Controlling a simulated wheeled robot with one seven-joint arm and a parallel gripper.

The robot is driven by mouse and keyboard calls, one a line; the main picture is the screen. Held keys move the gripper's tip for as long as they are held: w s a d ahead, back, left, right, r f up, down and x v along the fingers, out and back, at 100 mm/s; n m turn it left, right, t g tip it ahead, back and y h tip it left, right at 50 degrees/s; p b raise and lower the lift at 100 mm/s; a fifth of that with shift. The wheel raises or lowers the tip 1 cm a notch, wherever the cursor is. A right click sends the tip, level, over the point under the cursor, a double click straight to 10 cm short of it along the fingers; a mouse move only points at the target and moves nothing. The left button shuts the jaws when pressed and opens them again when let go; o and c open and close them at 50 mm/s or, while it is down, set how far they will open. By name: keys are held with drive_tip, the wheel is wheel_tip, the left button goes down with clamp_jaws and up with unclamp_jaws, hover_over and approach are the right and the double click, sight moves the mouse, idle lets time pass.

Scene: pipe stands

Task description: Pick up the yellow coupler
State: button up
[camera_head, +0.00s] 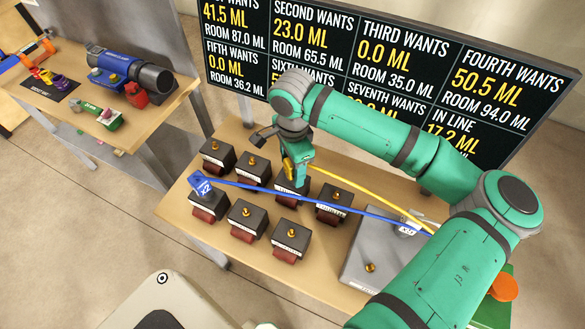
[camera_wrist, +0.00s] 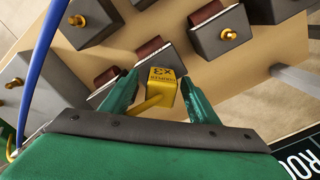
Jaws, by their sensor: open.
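The yellow coupler (camera_wrist: 162,76) is a small block marked X3 with a yellow hose at its near side. In the wrist view it lies between the two green fingers of my gripper (camera_wrist: 162,98), which is open with a gap on each side of the coupler. In the head view my gripper (camera_head: 296,176) points down over the back row of dark pipe stands, and a bit of yellow (camera_head: 288,165) shows at its left. The stand beneath the coupler is mostly hidden by my gripper.
Several dark stands with brass fittings, such as this one (camera_head: 247,220), cover the table (camera_head: 180,212). A blue coupler (camera_head: 200,184) marked X2 sits at left; its blue hose (camera_head: 300,194) crosses in front of my gripper. A black board (camera_head: 375,60) stands behind. A grey box (camera_head: 380,252) is at right.

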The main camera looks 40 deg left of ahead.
drive_tip(key=shift+w+f, duration=0.1)
drive_tip(key=shift+f, duration=1.15)
drive_tip(key=c, duration=1.1)
drive_tip(key=shift+c, duration=0.2)
drive_tip(key=shift+r, duration=0.1)
drive_tip(key=shift+r, duration=0.5)
drive_tip(key=s+d+r, duration=0.7)
drive_tip(key=d+r, duration=0.5)
drive_tip(key=shift+s, duration=0.25)
